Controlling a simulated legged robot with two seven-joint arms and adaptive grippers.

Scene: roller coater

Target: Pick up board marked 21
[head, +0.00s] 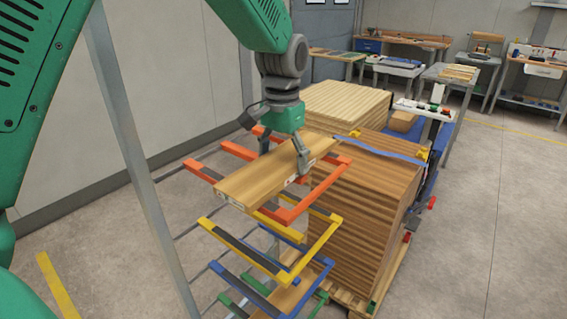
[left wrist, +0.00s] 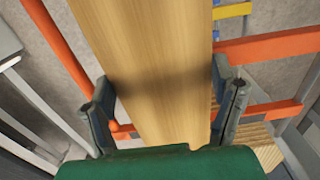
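A light wooden board (head: 245,184) lies level at the orange top tier of a rack. Small white marks show on its edge, too small to read. The board also fills the middle of the left wrist view (left wrist: 155,50). My left gripper (head: 284,158) reaches down over the board from above. Its fingers (left wrist: 163,105) press close along both long sides, and it looks shut on the board. I cannot tell whether the board rests on the tier or is just clear of it. My right gripper is not in view.
The rack has orange (head: 325,187), yellow (head: 322,243) and blue (head: 318,273) tiers, with a grey upright (head: 135,130) at left. A tall stack of boards (head: 365,215) stands close at right, another stack (head: 345,101) behind. Workbenches line the back. Floor at far right is clear.

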